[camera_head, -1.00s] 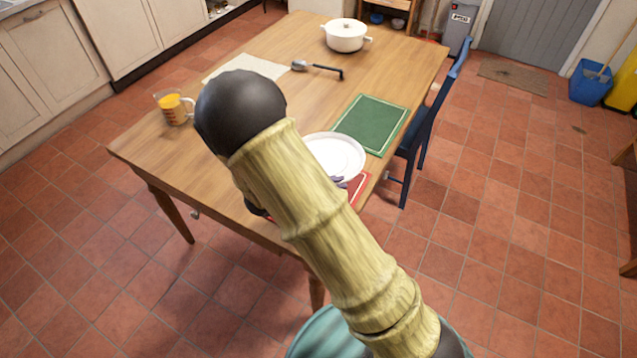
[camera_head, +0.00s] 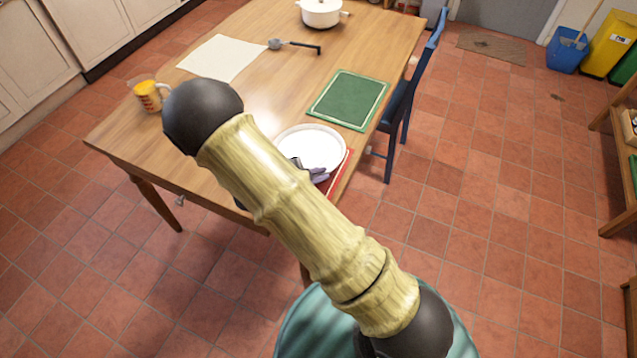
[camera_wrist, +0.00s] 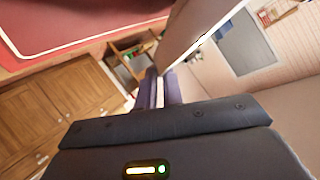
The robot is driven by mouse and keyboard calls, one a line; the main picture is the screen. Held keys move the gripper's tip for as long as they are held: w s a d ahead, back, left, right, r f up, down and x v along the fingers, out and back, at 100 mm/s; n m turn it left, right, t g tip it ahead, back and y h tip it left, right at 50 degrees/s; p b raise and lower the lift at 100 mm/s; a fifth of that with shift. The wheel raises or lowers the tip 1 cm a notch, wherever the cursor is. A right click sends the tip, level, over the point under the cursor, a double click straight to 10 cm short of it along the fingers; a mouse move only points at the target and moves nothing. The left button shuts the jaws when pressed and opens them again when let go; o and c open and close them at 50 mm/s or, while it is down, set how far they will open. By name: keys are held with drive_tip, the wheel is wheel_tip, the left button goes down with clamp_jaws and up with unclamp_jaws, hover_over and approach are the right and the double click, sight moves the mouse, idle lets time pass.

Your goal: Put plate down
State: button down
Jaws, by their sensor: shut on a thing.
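A round white plate (camera_head: 308,142) is over the near right part of the table (camera_head: 222,98). My gripper (camera_head: 317,173) is shut on the plate's near rim. In the wrist view, the purple-grey fingers (camera_wrist: 159,88) meet the plate's edge (camera_wrist: 193,32). A red placemat (camera_head: 341,174) shows under and beside the plate, mostly covered by it and my arm. The red mat also shows in the wrist view (camera_wrist: 75,22), apart from the plate there. I cannot tell how large the gap below the plate is.
A green placemat (camera_head: 349,99) lies just behind the plate. A cream placemat (camera_head: 221,58), a ladle (camera_head: 296,46), an orange-patterned jug (camera_head: 149,96) and a white pot (camera_head: 321,13) are farther off. A blue chair (camera_head: 406,102) stands at the table's right side.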

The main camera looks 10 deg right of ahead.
wheel_tip(320, 180, down, 4)
drive_tip(key=shift+f, duration=0.1)
drive_tip(key=c, duration=1.5)
unclamp_jaws()
drive_tip(key=shift+c, duration=0.2)
drive_tip(key=shift+a, duration=0.1)
drive_tip(key=v, duration=1.2)
drive_tip(key=shift+b, duration=0.35)
